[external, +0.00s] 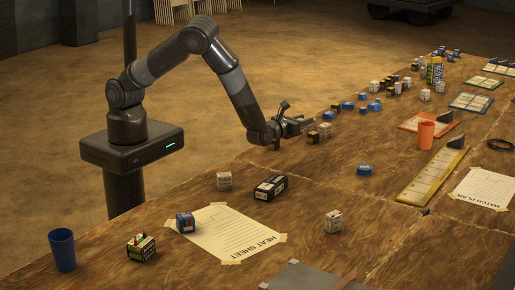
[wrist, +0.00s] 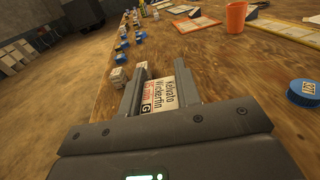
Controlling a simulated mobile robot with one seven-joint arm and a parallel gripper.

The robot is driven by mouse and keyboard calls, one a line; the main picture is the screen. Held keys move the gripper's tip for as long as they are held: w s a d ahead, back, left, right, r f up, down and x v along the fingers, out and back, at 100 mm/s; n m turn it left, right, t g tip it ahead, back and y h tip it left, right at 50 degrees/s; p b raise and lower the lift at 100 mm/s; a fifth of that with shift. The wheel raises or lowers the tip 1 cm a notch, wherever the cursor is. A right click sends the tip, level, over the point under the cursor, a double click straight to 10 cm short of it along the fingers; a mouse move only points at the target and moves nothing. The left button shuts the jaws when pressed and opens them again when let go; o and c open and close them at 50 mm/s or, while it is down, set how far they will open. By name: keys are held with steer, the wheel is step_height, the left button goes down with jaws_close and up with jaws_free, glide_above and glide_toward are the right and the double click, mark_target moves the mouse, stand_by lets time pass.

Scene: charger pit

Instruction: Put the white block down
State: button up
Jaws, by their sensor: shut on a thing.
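My gripper (wrist: 161,88) is shut on a white block (wrist: 165,103) with dark and red lettering and a letter G on its face. The block sits between the two fingers in the wrist view. In the external view my gripper (external: 303,125) is low over the back edge of the wooden table (external: 300,190); the held block is hard to make out there. I cannot tell whether its underside touches the wood.
Small blocks (wrist: 119,76) stand just left of my gripper along the edge. A blue puck (wrist: 303,92) lies to the right. An orange cup (external: 426,134) and yellow board (external: 433,177) are further right. Bare wood lies between gripper and puck.

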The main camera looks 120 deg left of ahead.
steer(key=shift+w+d+r, duration=0.1)
steer(key=shift+d+r, duration=0.25)
steer(key=shift+d, duration=0.2)
steer(key=shift+w+d+r, duration=0.1)
steer(key=shift+d+r, duration=0.25)
steer(key=shift+d, duration=0.2)
steer(key=w+d+m+t+h, duration=0.25)
steer(key=w+d+t, duration=0.2)
steer(key=d, duration=0.55)
steer(key=w+d+m+t+h, duration=0.25)
steer(key=w+d, duration=0.25)
steer(key=d, duration=0.4)
steer(key=w+d+m+t+h, duration=0.25)
steer(key=w+d+t, duration=0.2)
steer(key=d, duration=0.55)
steer(key=s+d+m+t+h, duration=0.2)
steer(key=d+m+h, duration=0.7)
steer(key=d, duration=2.1)
steer(key=shift+n+t+h, duration=0.35)
steer(key=shift+t+h, duration=0.2)
steer(key=w+a+f, duration=0.4)
steer(key=w+a, duration=0.1)
steer(key=w+a+f, duration=0.2)
steer(key=w, duration=0.1)
steer(key=shift+w+a+f, duration=0.15)
steer(key=shift+a+f, duration=0.2)
steer(key=shift+w+a+f, duration=0.1)
steer(key=shift+f, duration=1.95)
